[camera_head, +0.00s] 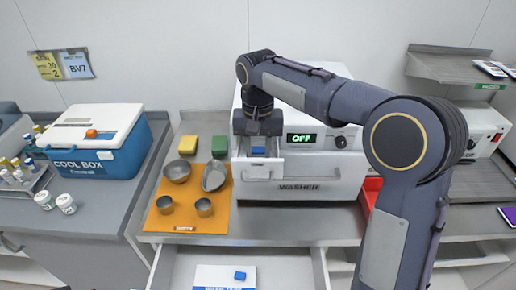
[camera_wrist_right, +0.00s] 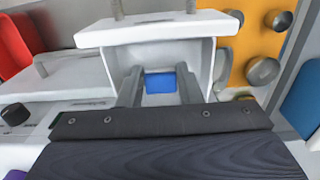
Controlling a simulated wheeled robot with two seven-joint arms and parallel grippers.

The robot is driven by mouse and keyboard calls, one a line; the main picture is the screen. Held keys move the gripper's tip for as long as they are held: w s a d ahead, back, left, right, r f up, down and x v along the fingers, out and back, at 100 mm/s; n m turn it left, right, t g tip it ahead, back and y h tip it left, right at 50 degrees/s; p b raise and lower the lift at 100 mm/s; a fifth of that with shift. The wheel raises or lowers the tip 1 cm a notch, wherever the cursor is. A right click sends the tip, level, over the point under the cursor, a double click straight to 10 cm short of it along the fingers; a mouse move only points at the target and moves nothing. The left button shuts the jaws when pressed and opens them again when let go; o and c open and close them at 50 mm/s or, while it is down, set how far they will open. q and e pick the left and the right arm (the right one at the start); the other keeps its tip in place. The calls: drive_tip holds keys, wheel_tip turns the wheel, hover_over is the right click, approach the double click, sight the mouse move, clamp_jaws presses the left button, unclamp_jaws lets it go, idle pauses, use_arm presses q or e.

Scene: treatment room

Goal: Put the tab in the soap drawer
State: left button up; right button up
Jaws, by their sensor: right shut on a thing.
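The white washer (camera_head: 314,189) has its soap drawer (camera_head: 262,174) pulled out at the upper left of its front. My right gripper (camera_head: 258,146) points down over the drawer and is shut on a blue tab (camera_head: 258,152). In the right wrist view, the blue tab (camera_wrist_right: 160,83) sits between the two fingers, within the outline of the open drawer (camera_wrist_right: 150,33). I cannot tell whether the tab touches the drawer floor. A second blue tab (camera_head: 240,275) lies on a white box (camera_head: 212,276) in the open counter drawer below. My left gripper is not in view.
An orange mat (camera_head: 184,222) left of the washer holds metal bowls and cups, with a yellow and a green sponge behind. A blue cool box (camera_head: 90,150) stands further left. A red bin (camera_head: 370,190) is right of the washer, partly behind my right arm.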

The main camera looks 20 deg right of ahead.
drive_tip(key=shift+f, duration=0.3)
drive_tip(key=shift+f, duration=0.15)
drive_tip(key=o, duration=0.9)
